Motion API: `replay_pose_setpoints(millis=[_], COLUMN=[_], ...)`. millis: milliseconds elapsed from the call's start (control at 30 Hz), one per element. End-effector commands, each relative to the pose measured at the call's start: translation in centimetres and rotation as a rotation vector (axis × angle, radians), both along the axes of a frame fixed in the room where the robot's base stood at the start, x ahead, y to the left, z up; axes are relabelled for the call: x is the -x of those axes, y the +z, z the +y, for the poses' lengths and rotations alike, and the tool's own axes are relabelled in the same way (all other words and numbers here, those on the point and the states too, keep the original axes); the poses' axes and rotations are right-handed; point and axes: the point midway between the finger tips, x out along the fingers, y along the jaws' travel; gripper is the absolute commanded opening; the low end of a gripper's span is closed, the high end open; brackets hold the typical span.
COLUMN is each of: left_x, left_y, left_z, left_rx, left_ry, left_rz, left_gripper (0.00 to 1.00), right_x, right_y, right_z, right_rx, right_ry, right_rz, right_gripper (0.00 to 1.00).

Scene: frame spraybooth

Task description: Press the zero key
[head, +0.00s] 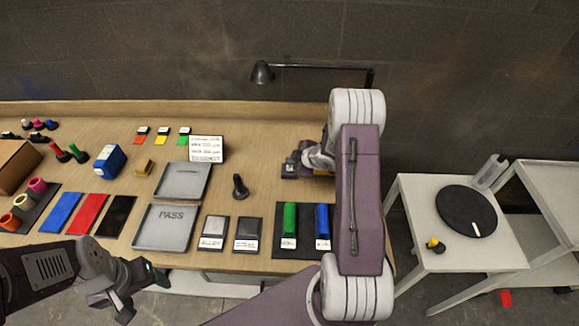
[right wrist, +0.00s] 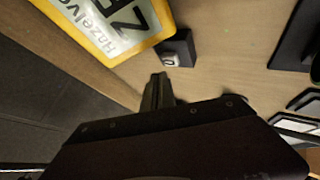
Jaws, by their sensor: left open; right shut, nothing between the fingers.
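In the right wrist view a small dark block with a light key cap (right wrist: 170,61) sits on the wooden bench beside a yellow-framed plate (right wrist: 110,22). The cap bears a small dark mark that looks like a zero. My right gripper (right wrist: 158,78) is shut and empty, its fingertips just short of the block; I cannot tell their height above the bench. My left gripper (head: 143,289) is open and empty in front of the bench's near edge, at the lower left.
The bench (head: 255,130) holds two grey trays (head: 165,228), coloured pads, bottles and small labelled blocks. A black mat (head: 307,250) with a green and a blue roll lies near my right arm. A lamp (head: 262,72) stands behind. A white side table (head: 415,195) is to the right.

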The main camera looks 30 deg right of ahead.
Motion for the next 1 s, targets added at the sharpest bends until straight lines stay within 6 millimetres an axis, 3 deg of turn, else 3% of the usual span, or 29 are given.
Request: replay_pose_setpoints(millis=[433, 1000], left_x=[0.0, 0.0], left_y=[4.6, 4.4], left_z=[0.0, 0.0], left_rx=[0.0, 0.0], left_ry=[0.0, 0.0], left_rz=[0.0, 0.0], left_gripper=[0.71, 0.71], right_x=[0.0, 0.0], right_y=[4.8, 4.7], right_z=[0.0, 0.0], right_rx=[0.0, 0.0], right_ry=[0.0, 0.0], right_rz=[0.0, 0.0], right_gripper=[0.0, 0.0])
